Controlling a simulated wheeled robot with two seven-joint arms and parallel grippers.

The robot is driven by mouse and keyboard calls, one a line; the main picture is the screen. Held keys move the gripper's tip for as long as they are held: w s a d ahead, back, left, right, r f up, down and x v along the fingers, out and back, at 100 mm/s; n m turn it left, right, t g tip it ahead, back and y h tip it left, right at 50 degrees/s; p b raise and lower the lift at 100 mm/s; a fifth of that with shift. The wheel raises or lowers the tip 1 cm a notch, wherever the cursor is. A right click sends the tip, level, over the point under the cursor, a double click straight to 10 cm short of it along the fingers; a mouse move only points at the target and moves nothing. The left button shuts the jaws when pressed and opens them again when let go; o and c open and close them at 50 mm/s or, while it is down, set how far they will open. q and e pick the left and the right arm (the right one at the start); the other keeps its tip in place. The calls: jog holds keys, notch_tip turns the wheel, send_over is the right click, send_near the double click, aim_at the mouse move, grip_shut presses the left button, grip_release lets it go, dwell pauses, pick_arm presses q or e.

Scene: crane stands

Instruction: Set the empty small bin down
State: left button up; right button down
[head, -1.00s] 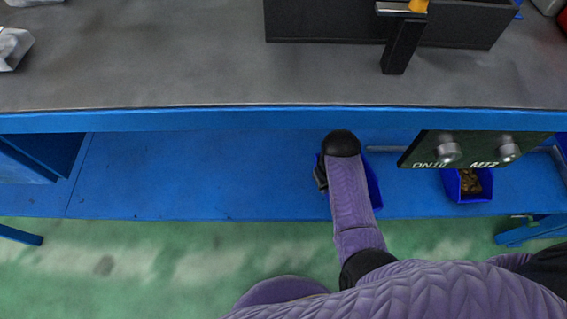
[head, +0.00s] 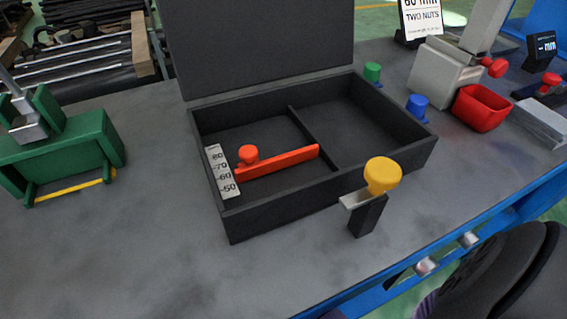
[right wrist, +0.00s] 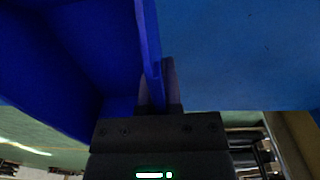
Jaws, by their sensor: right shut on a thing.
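The small blue bin (right wrist: 70,50) fills the left of the right wrist view. One of its walls stands between the fingers of my right gripper (right wrist: 158,85), which is shut on it. A lighter blue flat surface (right wrist: 240,50) shows beyond the bin on the right; I cannot tell whether the bin touches it. The inside of the bin is not clearly seen. In the head view the bin and both grippers are out of sight. My left gripper is in neither view.
On the grey bench stands an open black case (head: 330,170) with a red gauge inside. A yellow-knobbed stand (head: 368,215) is before it. A green fixture (head: 60,150) is at left, a red bin (head: 480,108) at right. The blue bench edge (head: 470,225) runs at lower right.

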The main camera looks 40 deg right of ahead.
jog(key=shift+m, duration=0.8)
jog(key=s+f+b, duration=0.1)
jog(key=f+b, duration=0.1)
jog(key=f, duration=0.1)
jog(key=s+a+f+b, duration=0.1)
jog(key=f+b, duration=0.2)
jog(key=f, duration=0.1)
jog(key=s+a+f+b, duration=0.1)
jog(key=f+b, duration=0.1)
jog(key=f, duration=0.1)
jog(key=shift+s+a+f, duration=0.15)
jog(key=shift+a+f, duration=0.1)
jog(key=shift+f, duration=0.05)
jog(key=shift+r, duration=0.35)
jog(key=shift+f, duration=0.2)
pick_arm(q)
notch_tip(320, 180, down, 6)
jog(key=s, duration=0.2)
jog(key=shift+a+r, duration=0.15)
pick_arm(e)
jog(key=c, duration=0.8)
grip_release()
pick_arm(q)
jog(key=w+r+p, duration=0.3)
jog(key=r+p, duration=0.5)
jog(key=p, duration=0.1)
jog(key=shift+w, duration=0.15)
pick_arm(e)
notch_tip(320, 180, up, 12)
jog(key=shift+r, duration=0.2)
